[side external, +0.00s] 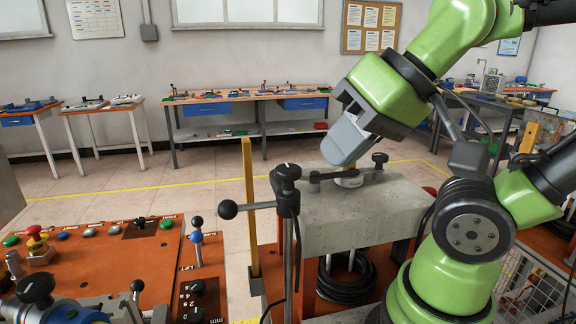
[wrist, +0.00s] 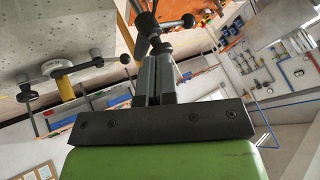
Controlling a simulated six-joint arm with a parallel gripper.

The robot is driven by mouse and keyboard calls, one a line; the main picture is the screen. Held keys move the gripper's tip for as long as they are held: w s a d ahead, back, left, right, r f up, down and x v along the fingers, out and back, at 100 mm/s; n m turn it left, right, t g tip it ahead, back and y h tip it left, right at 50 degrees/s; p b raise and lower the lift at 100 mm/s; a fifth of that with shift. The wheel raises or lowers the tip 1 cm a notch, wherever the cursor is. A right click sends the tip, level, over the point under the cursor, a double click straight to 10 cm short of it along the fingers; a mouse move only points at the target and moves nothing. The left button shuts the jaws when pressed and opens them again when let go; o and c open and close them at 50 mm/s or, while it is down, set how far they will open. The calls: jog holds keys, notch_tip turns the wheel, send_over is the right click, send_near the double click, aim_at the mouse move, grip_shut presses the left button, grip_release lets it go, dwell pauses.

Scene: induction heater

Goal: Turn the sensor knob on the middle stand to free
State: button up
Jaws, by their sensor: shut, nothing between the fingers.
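A metal post stands in the middle of the side external view, in front of a concrete block. A black knob (side external: 288,172) tops it, and a rod with a black ball end (side external: 228,209) sticks out to the left. I cannot read any free or locked mark on it. My gripper (side external: 338,158) is shut and empty, its grey fingers pointing down over the block, up and right of the knob. In the wrist view my shut fingertips (wrist: 157,50) lie close to a black knob (wrist: 148,22) in the picture; contact cannot be told.
The concrete block (side external: 345,224) carries a white disc (side external: 348,179) and a bar with black knobs. A yellow upright (side external: 249,205) stands left of the post. An orange panel (side external: 115,262) with buttons and levers fills the lower left. Black cable coils hang below the block.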

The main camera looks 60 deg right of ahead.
jog(key=o, duration=0.4)
jog(key=shift+c, duration=0.2)
jog(key=o, duration=0.3)
jog(key=shift+w+r+m+g, duration=0.25)
jog(key=shift+r+m+g, duration=0.05)
jog(key=shift+m, duration=0.1)
jog(key=o, duration=0.5)
jog(key=w+r+m+g, duration=0.2)
jog(key=m, duration=0.1)
jog(key=shift+r+h, duration=0.1)
jog(key=shift+h, duration=0.2)
notch_tip(320, 180, up, 3)
jog(key=m+g+h, duration=0.1)
jog(key=m+g, duration=0.4)
jog(key=m, duration=0.5)
send_over(288, 167)
notch_tip(288, 167, down, 9)
jog(key=shift+f, duration=0.2)
jog(key=c, duration=0.9)
